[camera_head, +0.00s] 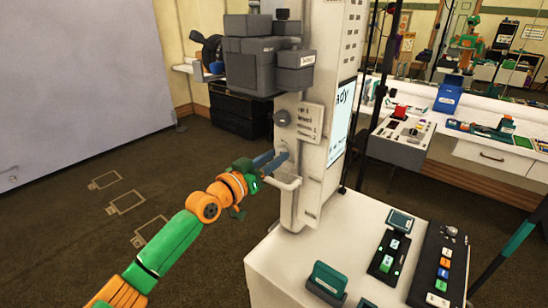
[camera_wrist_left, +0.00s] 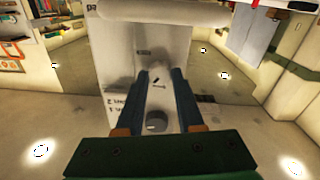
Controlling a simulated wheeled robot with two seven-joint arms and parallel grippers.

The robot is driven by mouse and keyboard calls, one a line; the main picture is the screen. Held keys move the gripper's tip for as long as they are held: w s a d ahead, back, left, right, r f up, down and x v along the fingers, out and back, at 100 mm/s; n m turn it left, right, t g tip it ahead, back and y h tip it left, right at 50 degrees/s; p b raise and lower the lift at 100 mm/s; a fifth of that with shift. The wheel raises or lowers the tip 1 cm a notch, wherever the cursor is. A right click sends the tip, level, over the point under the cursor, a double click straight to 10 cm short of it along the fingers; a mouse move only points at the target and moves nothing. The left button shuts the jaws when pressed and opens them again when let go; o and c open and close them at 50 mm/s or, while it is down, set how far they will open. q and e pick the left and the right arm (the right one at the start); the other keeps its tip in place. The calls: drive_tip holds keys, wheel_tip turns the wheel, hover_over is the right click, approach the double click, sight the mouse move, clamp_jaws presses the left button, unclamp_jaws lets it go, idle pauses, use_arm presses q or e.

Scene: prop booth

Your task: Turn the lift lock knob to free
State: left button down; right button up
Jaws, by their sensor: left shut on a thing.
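The lift lock knob appears as a small pale knob on the front of the white column (camera_head: 318,170), mostly hidden by my fingers in the head view. My left gripper (camera_head: 282,157) reaches it from the left with its blue fingers. In the left wrist view the fingertips (camera_wrist_left: 160,76) are on either side of the pale knob (camera_wrist_left: 159,86), shut on it. Dark marks show on the panel there; I cannot read the knob's setting. A dark round knob (camera_head: 281,118) sits higher on the column and also shows in the wrist view (camera_wrist_left: 157,122). My right gripper is not in view.
A white handle bar (camera_head: 287,183) sticks out just below my left gripper. A grey box unit (camera_head: 252,62) hangs above. A white bench (camera_head: 290,255) with button panels (camera_head: 438,262) stands at the front right. Open carpet lies to the left.

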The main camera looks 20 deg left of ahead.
use_arm(q)
drive_tip(key=n, duration=0.3)
drive_tip(key=shift+n+p, duration=0.9)
drive_tip(key=shift+n, duration=1.3)
drive_tip(key=c, duration=0.5)
unclamp_jaws()
drive_tip(key=shift+s, duration=0.1)
